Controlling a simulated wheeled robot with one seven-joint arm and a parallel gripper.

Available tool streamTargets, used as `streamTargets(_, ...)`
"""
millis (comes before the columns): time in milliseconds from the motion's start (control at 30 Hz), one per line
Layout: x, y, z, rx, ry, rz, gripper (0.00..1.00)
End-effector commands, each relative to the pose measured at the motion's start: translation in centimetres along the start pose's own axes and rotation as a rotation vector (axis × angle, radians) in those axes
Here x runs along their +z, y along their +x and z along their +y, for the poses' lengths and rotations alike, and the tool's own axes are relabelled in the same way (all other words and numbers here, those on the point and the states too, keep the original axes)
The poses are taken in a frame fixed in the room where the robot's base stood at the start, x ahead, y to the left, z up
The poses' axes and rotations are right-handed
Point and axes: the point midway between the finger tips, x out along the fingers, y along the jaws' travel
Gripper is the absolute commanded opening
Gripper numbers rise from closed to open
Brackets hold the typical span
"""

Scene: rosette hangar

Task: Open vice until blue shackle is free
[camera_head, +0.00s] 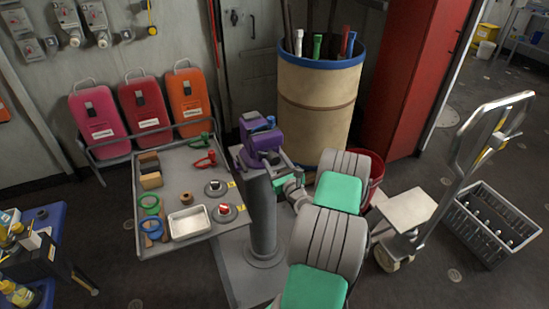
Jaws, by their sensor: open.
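The purple vice (260,142) stands on top of a grey pedestal (263,215) in the middle of the head view. A small blue piece (269,122), which looks like the blue shackle, shows at the top of the vice between its purple parts. How tightly the jaws hold it is too small to tell. My gripper (284,178) is open at the right, near side of the vice, close to its grey screw end. Its fingertips are small and partly hidden, so I cannot tell whether they touch the vice.
A grey workbench (178,180) left of the pedestal holds red and green shackles, blue and green rings, a metal tray (189,222) and small blocks. A tan barrel (318,105) stands close behind the vice. A trolley (410,215) and grey crate (490,225) stand right.

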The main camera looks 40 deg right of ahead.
Motion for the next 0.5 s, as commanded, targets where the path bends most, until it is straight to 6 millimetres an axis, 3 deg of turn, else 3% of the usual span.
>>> streamTargets(300,0.19,-0.02,-0.02,0.000,0.579,0.001,0.53)
streamTargets(500,0.10,-0.01,-0.01,0.000,0.766,0.000,0.53)
